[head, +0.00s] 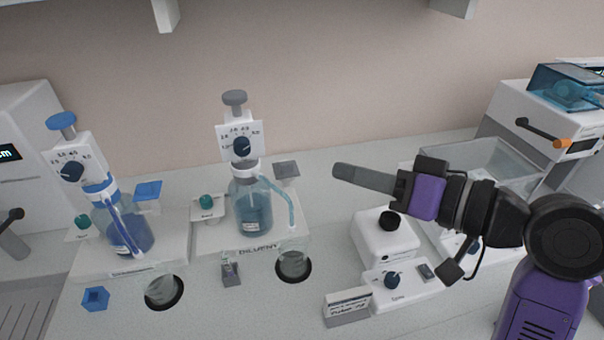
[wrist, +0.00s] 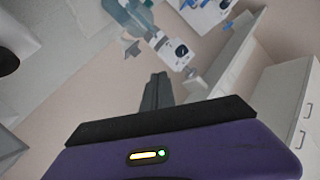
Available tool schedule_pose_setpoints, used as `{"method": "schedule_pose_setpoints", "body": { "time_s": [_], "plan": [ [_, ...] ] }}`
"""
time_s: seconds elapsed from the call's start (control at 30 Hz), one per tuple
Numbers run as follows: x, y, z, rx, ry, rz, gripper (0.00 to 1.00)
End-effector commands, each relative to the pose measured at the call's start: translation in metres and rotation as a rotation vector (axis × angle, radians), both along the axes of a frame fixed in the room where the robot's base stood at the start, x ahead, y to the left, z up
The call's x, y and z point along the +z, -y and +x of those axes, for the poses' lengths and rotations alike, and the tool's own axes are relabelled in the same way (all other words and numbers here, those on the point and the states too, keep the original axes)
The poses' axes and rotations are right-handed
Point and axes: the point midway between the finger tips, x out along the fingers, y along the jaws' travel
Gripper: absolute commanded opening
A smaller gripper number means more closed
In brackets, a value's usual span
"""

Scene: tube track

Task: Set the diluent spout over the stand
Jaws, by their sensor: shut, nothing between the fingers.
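The diluent dispenser (head: 254,208) is a bottle of blue-grey liquid with a white dial head and grey top knob, on a white base marked DILUENT. Its pale blue spout (head: 283,203) curves out to the right and down, its tip over the base's front right. The stand is not clearly identifiable; a clear cup (head: 293,264) sits in a dark round hole in front of the base, near the spout. My gripper (head: 338,171) is shut and empty, in the air right of the dispenser. In the wrist view, the shut fingers (wrist: 156,92) point toward the dispenser heads.
A second dispenser (head: 130,230) with blue fittings stands at left, with another cup (head: 162,290) before it. A white device with a black knob (head: 386,238) sits below my arm. A clear bin (head: 480,165) is at right. A wall is behind.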

Motion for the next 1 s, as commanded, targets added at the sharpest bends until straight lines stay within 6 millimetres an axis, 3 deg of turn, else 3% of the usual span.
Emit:
{"method": "schedule_pose_setpoints", "body": {
  "time_s": [0.43, 0.93, 1.0],
  "plan": [
    [-0.001, -0.007, 0.005, -0.001, -0.002, 0.002, 0.0],
    [-0.019, -0.079, 0.057, 0.001, -0.004, 0.001, 0.0],
    [-0.029, -0.084, 0.054, -0.002, -0.006, 0.001, 0.0]
  ]
}}
